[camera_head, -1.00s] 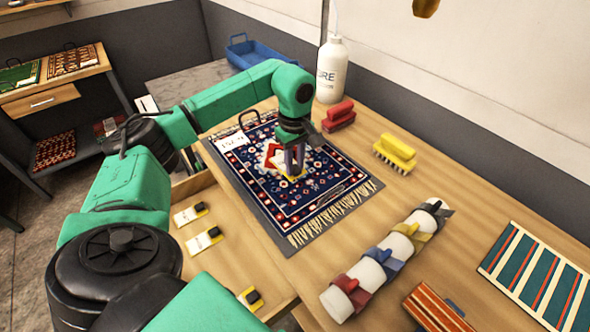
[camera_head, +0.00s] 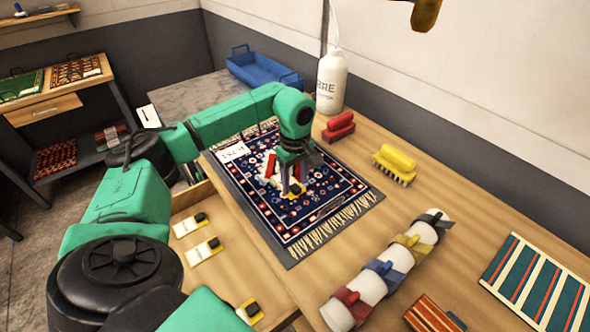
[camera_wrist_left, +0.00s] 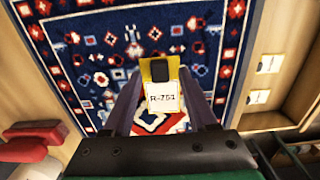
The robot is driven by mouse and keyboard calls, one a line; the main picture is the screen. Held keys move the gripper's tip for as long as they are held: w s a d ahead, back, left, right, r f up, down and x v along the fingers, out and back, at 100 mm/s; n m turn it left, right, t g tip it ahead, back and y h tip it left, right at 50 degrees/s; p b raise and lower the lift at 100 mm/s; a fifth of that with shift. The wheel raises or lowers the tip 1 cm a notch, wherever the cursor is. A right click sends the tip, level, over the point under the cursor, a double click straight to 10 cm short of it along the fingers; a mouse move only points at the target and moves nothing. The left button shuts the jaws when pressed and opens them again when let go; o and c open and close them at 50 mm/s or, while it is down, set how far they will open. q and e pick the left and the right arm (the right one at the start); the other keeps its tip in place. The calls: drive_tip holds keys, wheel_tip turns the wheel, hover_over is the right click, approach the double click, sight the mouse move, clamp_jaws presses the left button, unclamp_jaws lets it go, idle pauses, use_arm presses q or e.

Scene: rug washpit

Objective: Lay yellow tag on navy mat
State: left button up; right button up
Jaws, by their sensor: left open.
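The navy mat (camera_head: 254,203) is a patterned rug with a fringed end, lying on a grey backing on the wooden table; it also fills much of the left wrist view (camera_wrist_left: 205,40). The yellow tag (camera_wrist_left: 145,70) has a black clip and a white label reading R-751. It is over the rug's middle, between the fingers of my left gripper (camera_wrist_left: 163,105). In the head view my left gripper (camera_head: 292,188) points down, low over the rug, with a bit of yellow at its tips. Its jaws are open around the tag. My right gripper is out of view.
A white bottle (camera_head: 331,82), red brush (camera_head: 338,128) and yellow brush (camera_head: 395,163) stand beyond the rug. A white roll (camera_head: 345,308) with coloured straps and a striped mat (camera_head: 540,280) lie right. Other yellow tags (camera_head: 203,252) lie in the open drawer. A white label (camera_head: 232,152) is on the rug.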

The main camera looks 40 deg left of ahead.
sight(295, 187)
use_arm(q)
wheel_tip(295, 187, up, 11)
drive_tip(key=b, duration=0.1)
drive_tip(key=shift+r, duration=0.2)
